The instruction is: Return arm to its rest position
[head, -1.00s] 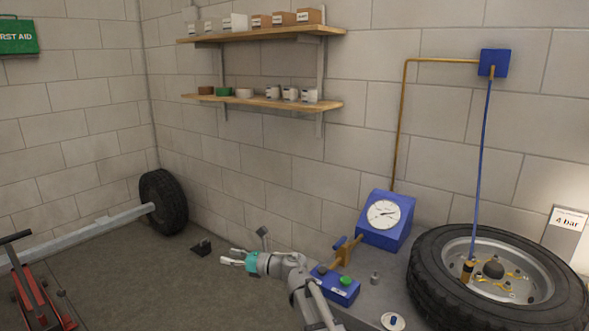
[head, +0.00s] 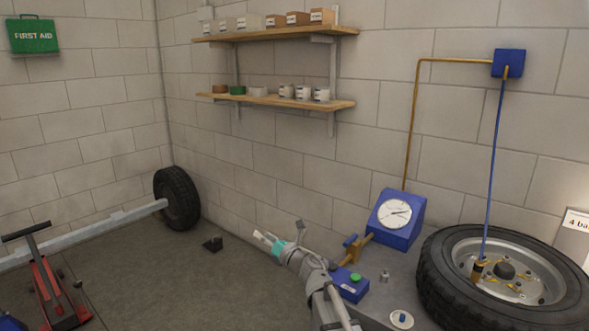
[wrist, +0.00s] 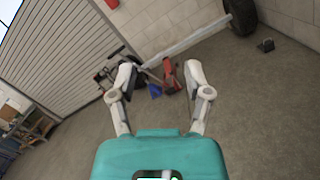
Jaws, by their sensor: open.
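My gripper (head: 267,240) is at the lower middle of the head view, left of the bench with the gauge. It points left, away from the bench, over the floor. In the wrist view my gripper (wrist: 158,78) has its two pale fingers spread wide apart with nothing between them. Beyond the fingers the wrist view shows open floor, a shutter door and the red jack, all at a distance. My gripper touches nothing that I can see.
A blue gauge box (head: 397,219) and a small blue box with a green button (head: 350,285) are on the bench, close to my arm. A wheel (head: 507,278) lies at right. A red jack (head: 55,292) and an axle tyre (head: 177,198) stand left.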

